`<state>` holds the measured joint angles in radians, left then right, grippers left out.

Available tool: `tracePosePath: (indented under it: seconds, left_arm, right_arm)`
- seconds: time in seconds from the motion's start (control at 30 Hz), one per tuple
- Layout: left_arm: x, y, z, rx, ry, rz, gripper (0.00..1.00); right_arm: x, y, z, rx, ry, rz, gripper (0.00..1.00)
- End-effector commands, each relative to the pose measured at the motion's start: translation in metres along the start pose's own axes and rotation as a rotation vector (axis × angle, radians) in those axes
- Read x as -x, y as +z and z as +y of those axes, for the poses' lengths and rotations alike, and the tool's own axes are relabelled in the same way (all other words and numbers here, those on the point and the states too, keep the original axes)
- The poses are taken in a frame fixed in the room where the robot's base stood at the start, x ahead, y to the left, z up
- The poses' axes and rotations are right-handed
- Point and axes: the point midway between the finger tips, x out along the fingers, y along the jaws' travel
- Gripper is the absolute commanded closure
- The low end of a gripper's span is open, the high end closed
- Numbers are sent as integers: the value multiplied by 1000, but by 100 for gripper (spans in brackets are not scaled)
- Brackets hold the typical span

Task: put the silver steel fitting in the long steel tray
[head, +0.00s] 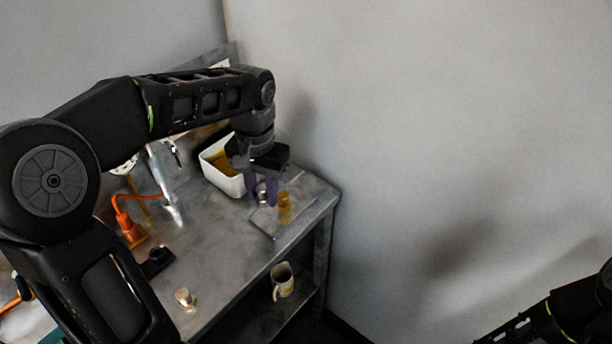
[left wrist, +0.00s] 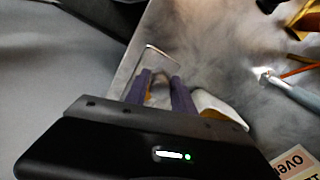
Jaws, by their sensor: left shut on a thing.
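My left gripper (head: 262,190) is shut on the silver steel fitting (head: 261,192), which shows between its purple fingers. The fingers hang over the left side of the long steel tray (head: 265,229), near the table's far right corner. I cannot tell whether the fitting touches the tray. A brass fitting (head: 284,207) stands in the tray, just right of the fingers. In the left wrist view, the two fingers (left wrist: 161,90) reach over the tray (left wrist: 150,60), and the held fitting is mostly hidden. My right gripper is out of view.
A white bin (head: 222,178) with yellowish contents stands left of the gripper. An orange tool (head: 130,228), a dark part (head: 156,261) and a small pale metal part (head: 185,298) are on the steel table (head: 225,258). A mug (head: 282,281) stands on the lower shelf.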

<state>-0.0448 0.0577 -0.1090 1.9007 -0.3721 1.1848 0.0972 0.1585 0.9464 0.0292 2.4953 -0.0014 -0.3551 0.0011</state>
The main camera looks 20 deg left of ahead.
Motion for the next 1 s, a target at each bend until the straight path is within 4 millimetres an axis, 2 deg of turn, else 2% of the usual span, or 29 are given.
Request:
tracePosePath:
  seconds: [0.1, 0.3, 0.5, 0.53, 0.6, 0.7, 1.0]
  left_arm:
    - [3, -34, 12, -2, 0, -4, 100]
    - [3, -87, 29, -1, 0, -2, 100]
    - [3, -128, 42, 1, 0, -2, 100]
    - [2, -132, 43, 1, 1, -2, 100]
    - [-11, -129, 42, 2, 0, -4, 100]
    - [-19, -129, 42, 1, 0, -1, 100]
    - [-21, -129, 42, 1, 1, 0, 100]
  right_arm:
    - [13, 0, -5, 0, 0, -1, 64]
    - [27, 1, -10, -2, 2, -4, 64]
    - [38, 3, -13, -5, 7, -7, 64]
    - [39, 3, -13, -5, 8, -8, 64]
    - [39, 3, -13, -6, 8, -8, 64]
    - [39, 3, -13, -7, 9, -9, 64]
    - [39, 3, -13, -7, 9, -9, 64]
